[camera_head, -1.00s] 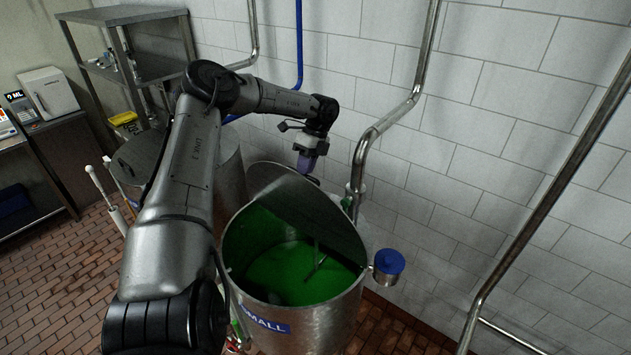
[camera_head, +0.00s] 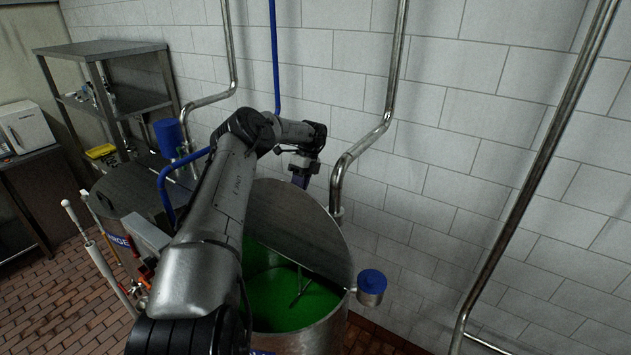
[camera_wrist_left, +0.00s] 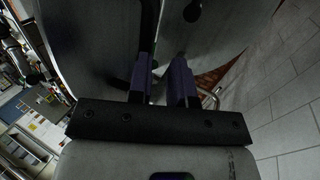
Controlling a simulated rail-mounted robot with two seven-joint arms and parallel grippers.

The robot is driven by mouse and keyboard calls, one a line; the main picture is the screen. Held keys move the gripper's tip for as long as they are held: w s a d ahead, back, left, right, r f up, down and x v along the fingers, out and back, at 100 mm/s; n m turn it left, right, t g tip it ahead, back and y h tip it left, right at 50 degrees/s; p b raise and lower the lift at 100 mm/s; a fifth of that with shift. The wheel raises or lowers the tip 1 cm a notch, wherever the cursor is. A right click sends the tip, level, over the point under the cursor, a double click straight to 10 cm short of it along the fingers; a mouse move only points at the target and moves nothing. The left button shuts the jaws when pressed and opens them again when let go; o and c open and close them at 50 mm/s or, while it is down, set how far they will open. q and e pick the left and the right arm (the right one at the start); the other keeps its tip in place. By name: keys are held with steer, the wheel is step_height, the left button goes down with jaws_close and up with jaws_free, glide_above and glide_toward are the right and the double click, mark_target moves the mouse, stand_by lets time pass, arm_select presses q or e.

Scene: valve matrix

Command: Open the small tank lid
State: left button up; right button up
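The small tank (camera_head: 310,340) stands below centre in the head view, with green liquid (camera_head: 275,298) and a stirrer inside. Its grey half-round lid (camera_head: 297,225) stands raised at the back, so the front opening is uncovered. My left arm reaches over the tank's left side, and its gripper (camera_head: 300,178) points down behind the lid's upper edge. In the left wrist view its two purple fingers (camera_wrist_left: 163,82) are apart, with a dark bar beside the left finger and a grey metal surface ahead. I cannot tell whether they touch it. My right gripper is out of view.
A blue-capped fitting (camera_head: 371,284) sticks out at the tank's right rim. A steel pipe (camera_head: 365,140) runs down the tiled wall close behind. The large tank (camera_head: 118,195) stands to the left, with blue piping beside it.

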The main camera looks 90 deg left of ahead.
arm_select(q)
steer(key=o, duration=0.4)
steer(key=x, duration=0.2)
steer(key=shift+f, duration=0.3)
steer(key=shift+r+p, duration=0.35)
steer(key=shift+r, duration=0.15)
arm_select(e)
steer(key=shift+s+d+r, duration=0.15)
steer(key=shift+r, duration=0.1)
arm_select(q)
steer(key=shift+b+v, duration=1.5)
steer(key=shift+v, duration=2.9)
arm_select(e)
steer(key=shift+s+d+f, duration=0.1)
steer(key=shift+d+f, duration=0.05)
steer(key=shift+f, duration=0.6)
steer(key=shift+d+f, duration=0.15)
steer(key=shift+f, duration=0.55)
arm_select(q)
steer(key=shift+d, duration=0.1)
